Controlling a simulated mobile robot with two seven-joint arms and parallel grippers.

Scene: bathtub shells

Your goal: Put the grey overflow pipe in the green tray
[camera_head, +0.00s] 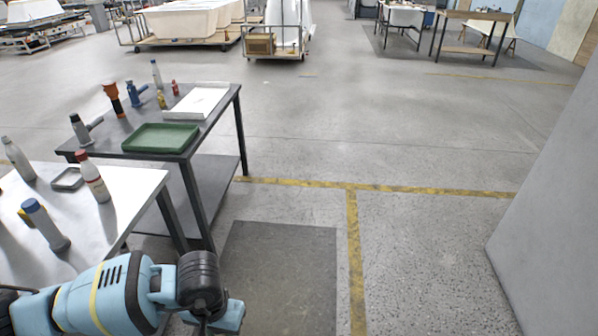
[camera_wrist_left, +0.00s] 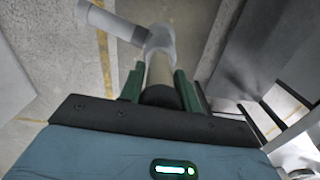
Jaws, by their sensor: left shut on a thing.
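The green tray (camera_head: 160,138) lies empty on the dark table, left of centre in the head view. In the left wrist view, my left gripper (camera_wrist_left: 159,74) is shut on the grey overflow pipe (camera_wrist_left: 158,42). The pipe has a light grey side branch pointing to the upper left and a dark end between the green fingers. In the head view my left arm is low at the bottom, in front of the tables; its fingers and the held pipe are not visible there. My right gripper is not in view.
The dark table (camera_head: 221,113) also bears a white tray (camera_head: 198,103), a dark grey branched pipe (camera_head: 80,130), a blue branched pipe (camera_head: 135,95) and several bottles. The nearer pale table (camera_head: 120,205) holds bottles, a small grey tray and a blue-topped piece.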

